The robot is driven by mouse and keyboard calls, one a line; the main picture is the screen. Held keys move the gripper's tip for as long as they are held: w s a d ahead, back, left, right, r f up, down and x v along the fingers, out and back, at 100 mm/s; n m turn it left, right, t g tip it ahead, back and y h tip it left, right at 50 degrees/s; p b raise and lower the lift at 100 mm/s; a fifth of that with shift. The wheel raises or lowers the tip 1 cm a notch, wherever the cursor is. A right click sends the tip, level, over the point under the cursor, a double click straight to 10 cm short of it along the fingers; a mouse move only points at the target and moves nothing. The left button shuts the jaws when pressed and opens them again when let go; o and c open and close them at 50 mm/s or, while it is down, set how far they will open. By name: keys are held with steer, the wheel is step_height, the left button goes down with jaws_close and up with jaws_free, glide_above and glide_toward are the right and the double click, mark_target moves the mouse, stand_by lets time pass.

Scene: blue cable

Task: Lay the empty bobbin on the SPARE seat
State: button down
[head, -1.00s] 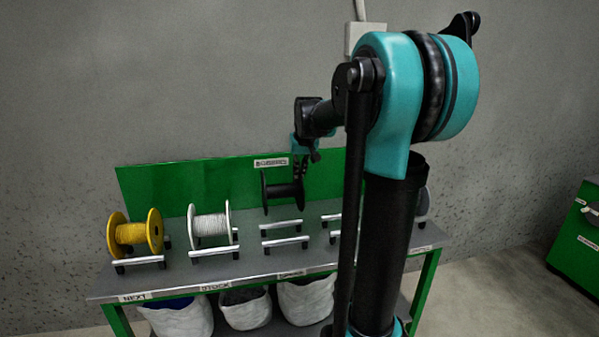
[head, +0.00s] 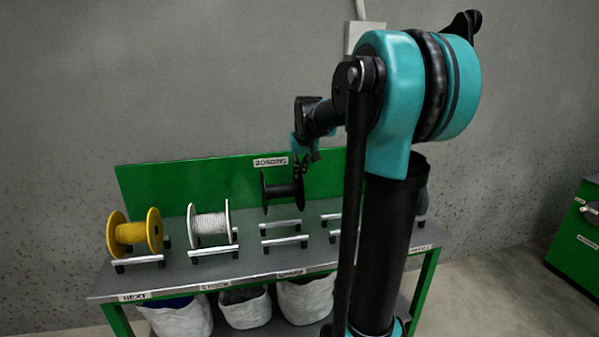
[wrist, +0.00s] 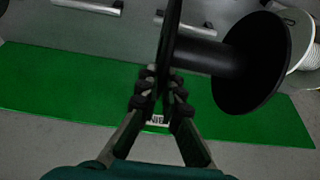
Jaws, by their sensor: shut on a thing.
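The empty black bobbin (head: 282,192) hangs above the bench in the head view, over the empty SPARE seat. My gripper (head: 299,168) is shut on the bobbin's right flange, at its upper edge. In the wrist view the bobbin's bare core (wrist: 208,57) and far flange (wrist: 264,64) show, and my gripper (wrist: 161,88) pinches the near flange. The SPARE seat (head: 284,241) is a pair of light rails with the SPARE label (head: 290,273) in front. A gap shows between bobbin and rails.
A yellow bobbin (head: 134,233) sits on the NEXT seat and a white one (head: 210,223) on the STOCK seat, just left of the SPARE seat. Another rail pair (head: 333,236) lies to the right, partly behind my arm. A green back panel (head: 200,181) stands behind.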

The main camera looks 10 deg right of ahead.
mark_target(300, 196)
steer(key=shift+f, duration=4.95)
steer(key=c, duration=1.6)
jaws_free()
steer(key=shift+c, duration=0.2)
steer(key=v, duration=1.2)
